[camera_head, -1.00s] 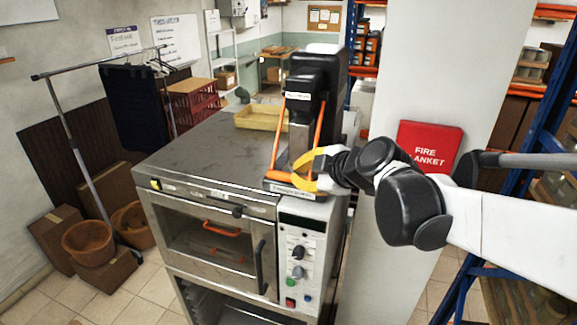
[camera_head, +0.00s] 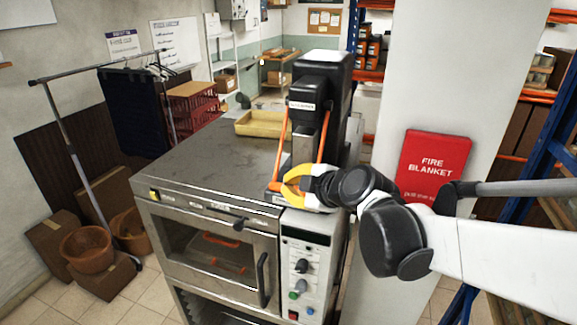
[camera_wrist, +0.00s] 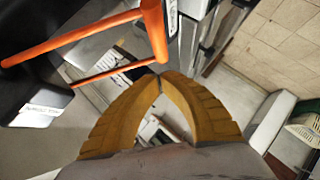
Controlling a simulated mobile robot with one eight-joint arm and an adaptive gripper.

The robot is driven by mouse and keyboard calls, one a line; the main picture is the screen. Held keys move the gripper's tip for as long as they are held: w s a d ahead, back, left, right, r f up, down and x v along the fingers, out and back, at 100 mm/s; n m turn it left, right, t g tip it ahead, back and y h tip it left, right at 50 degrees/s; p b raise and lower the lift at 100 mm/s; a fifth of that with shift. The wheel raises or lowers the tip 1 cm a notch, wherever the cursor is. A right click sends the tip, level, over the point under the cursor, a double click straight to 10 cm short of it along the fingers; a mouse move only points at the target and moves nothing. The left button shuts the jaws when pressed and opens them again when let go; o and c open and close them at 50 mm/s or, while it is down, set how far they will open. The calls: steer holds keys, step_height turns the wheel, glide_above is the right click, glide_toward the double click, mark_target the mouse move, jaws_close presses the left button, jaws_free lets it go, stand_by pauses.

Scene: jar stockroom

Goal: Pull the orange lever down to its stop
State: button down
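The orange lever (camera_head: 323,138) is a U-shaped bar on the black press (camera_head: 322,72), on top of the steel oven. Its two arms slope down from the press head, and its lower end is near the press base. In the wrist view the lever (camera_wrist: 75,39) crosses the upper left, its crossbar ending just in front of the fingertips. My gripper (camera_head: 284,188) has yellow fingers at the lever's lower right end. In the wrist view the gripper (camera_wrist: 160,76) has its fingertips together, with nothing visible between them. Whether they touch the crossbar is unclear.
The steel oven (camera_head: 190,165) stands below, with a yellow tray (camera_head: 262,124) on its top at the back. A white pillar with a red fire blanket box (camera_head: 433,165) is right of the press, close behind my arm. Blue shelving (camera_head: 550,150) stands at the far right.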

steer(key=w+f, duration=0.3)
steer(key=shift+w+d+f+p, duration=0.1)
steer(key=shift+w+d+p, duration=0.1)
steer(key=shift+w+p, duration=0.15)
steer(key=shift+s, duration=0.1)
steer(key=shift+w+d+f+b, duration=0.25)
steer(key=shift+w+f+b, duration=0.5)
steer(key=shift+b, duration=0.4)
steer(key=shift+r, duration=0.1)
